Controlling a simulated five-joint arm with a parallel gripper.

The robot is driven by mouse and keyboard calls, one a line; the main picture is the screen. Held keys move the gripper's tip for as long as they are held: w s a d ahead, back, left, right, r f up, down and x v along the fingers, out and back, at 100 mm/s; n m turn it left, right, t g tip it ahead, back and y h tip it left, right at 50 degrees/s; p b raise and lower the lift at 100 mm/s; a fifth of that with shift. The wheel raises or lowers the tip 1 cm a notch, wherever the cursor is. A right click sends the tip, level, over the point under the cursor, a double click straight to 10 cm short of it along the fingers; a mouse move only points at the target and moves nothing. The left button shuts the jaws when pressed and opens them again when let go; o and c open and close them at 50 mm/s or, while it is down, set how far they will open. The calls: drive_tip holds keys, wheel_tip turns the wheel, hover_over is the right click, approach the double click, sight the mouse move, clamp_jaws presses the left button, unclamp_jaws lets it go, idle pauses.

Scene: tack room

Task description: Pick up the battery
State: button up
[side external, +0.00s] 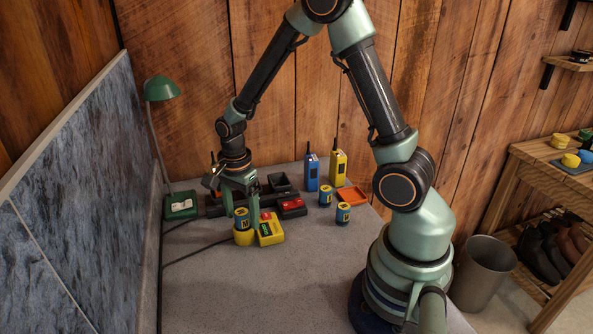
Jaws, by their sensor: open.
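My gripper (241,201) points down over the left part of the grey table, its jaws open. A blue battery with a yellow band (242,217) stands upright at the fingertips, on or in a round yellow piece (243,238). One finger shows beside the battery at its left; I cannot tell whether the fingers touch it. Two more blue and yellow batteries stand upright on the table to the right, one farther back (325,196) and one nearer (343,213).
A yellow box (270,230) sits close to the right of the gripper. Behind are a dark tray with red items (292,208), an orange tray (352,195), a blue radio (311,171) and a yellow radio (338,168). A green lamp (181,206) stands left. The front table is clear.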

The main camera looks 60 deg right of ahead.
drive_tip(key=shift+f, duration=0.25)
clamp_jaws()
drive_tip(key=shift+r, duration=0.15)
